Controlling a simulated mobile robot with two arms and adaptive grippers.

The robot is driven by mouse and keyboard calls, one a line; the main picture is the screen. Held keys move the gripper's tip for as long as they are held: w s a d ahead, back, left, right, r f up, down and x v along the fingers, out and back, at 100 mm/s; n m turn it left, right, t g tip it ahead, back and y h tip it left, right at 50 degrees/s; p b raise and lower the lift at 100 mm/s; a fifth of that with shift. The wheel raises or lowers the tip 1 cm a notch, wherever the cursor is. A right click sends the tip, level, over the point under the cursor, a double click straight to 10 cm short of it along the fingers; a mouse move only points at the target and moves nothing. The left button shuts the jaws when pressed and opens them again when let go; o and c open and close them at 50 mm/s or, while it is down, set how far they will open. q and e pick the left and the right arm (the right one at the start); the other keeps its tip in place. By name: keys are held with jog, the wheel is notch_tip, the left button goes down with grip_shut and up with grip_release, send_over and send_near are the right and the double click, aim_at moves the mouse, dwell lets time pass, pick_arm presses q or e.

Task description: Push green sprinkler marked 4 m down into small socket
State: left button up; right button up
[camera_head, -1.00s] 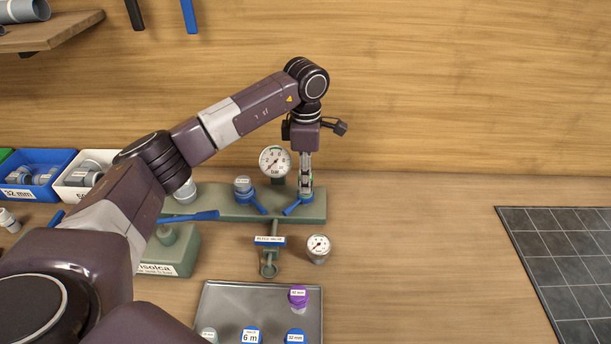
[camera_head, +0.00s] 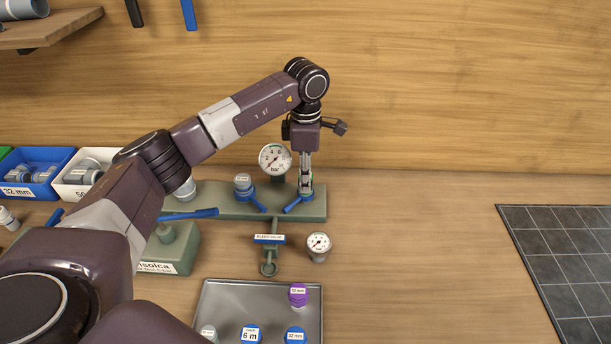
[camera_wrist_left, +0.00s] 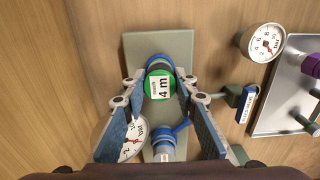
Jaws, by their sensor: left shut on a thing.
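The green sprinkler marked 4 m (camera_wrist_left: 158,84) is between the fingertips of my left gripper (camera_wrist_left: 160,82) in the left wrist view, its label facing the camera. In the head view the left gripper (camera_head: 305,184) points straight down over the right end of the grey-green manifold (camera_head: 225,205), shut on the sprinkler, which the fingers mostly hide. A blue valve with a lever (camera_head: 298,205) is right below it. The small socket is hidden under the sprinkler, so I cannot tell how deep it sits. The right gripper is not in view.
A pressure gauge (camera_head: 275,159) and a blue-based fitting (camera_head: 243,187) stand left of the gripper. Another gauge (camera_head: 318,246) stands in front. A metal tray (camera_head: 225,300) holds several caps. Bins (camera_head: 38,189) are at left. The table right of the manifold is clear up to a dark tiled mat (camera_head: 570,260).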

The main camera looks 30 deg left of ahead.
pick_arm(q)
jog(key=shift+f+b, duration=0.35)
jog(key=shift+f, duration=0.2)
dwell(0.4)
jog(key=o, duration=1.5)
jog(key=shift+o, duration=0.2)
jog(key=shift+r, duration=0.15)
jog(key=shift+r+p, duration=2.2)
jog(key=shift+r, duration=1.2)
